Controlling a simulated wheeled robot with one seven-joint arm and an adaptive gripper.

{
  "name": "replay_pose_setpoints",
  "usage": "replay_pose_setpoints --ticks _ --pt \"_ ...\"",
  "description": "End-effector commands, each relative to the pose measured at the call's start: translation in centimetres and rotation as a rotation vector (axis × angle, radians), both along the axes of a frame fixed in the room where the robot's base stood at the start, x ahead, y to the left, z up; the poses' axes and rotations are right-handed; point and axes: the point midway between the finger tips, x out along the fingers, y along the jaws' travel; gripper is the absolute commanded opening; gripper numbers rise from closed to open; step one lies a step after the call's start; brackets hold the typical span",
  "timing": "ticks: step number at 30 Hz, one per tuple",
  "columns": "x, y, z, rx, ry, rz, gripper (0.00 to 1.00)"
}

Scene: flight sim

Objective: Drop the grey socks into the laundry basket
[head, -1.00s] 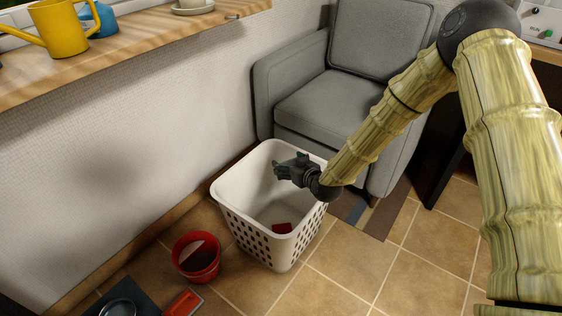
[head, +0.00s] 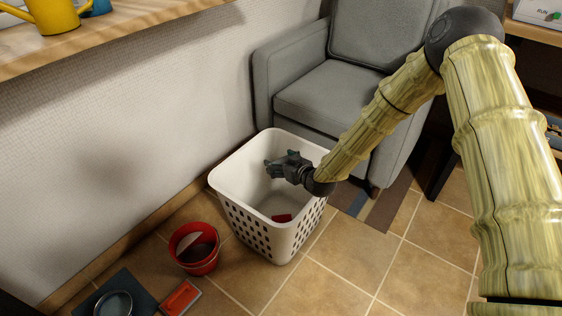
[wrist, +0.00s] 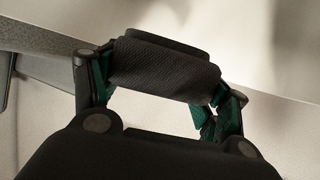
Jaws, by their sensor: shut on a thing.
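My gripper (head: 272,167) is over the opening of the white laundry basket (head: 250,226), near its upper middle in the head view. In the wrist view, my gripper (wrist: 163,95) is shut on the rolled grey socks (wrist: 165,67), a dark grey knitted bundle held between the green-padded fingers. In the head view the socks are too small and dark to tell from the fingers.
A grey armchair (head: 335,105) stands right behind the basket. A wooden counter (head: 120,42) runs along the left wall.

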Motion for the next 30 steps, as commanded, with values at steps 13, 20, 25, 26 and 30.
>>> replay_pose_setpoints --ticks 13,20,25,26,30 --pt "0.00 0.00 -0.23 0.001 -0.001 0.000 0.99" --pt "-0.01 0.01 -0.24 0.000 0.000 0.000 1.00" --pt "-0.06 -0.04 -0.22 0.000 0.000 0.000 1.00" --pt "-0.12 -0.09 -0.19 0.000 0.000 0.000 1.00" --pt "-0.98 -0.66 0.22 0.000 0.001 0.000 1.00"
